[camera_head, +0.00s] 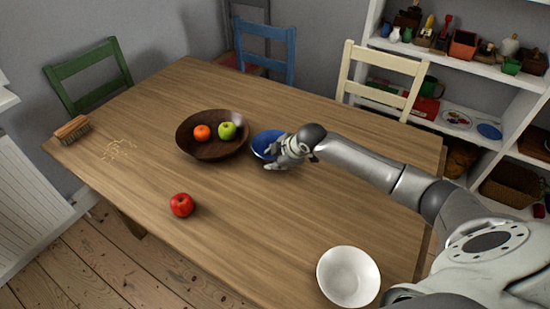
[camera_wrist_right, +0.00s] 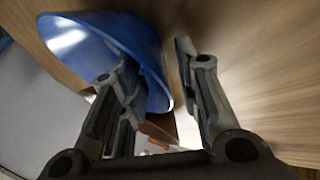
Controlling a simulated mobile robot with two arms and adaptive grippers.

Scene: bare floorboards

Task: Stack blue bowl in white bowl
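The blue bowl (camera_head: 262,143) stands on the wooden table, just right of a dark wooden fruit bowl. It fills the upper left of the right wrist view (camera_wrist_right: 110,35). My right gripper (camera_head: 270,159) is at the blue bowl's front right edge with its fingers apart. In the wrist view the gripper (camera_wrist_right: 155,58) has one finger overlapping the bowl and the other beyond its edge, with a gap beside it; whether the first finger touches is unclear. The white bowl (camera_head: 348,277) stands empty near the table's front right edge. My left gripper is out of view.
The dark bowl (camera_head: 186,138) holds an orange (camera_head: 202,132) and a green apple (camera_head: 227,130). A red apple (camera_head: 182,205) lies front left. A brush (camera_head: 72,129) lies near the left edge beside crumbs (camera_head: 120,150). Chairs stand behind the table. The table's middle is clear.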

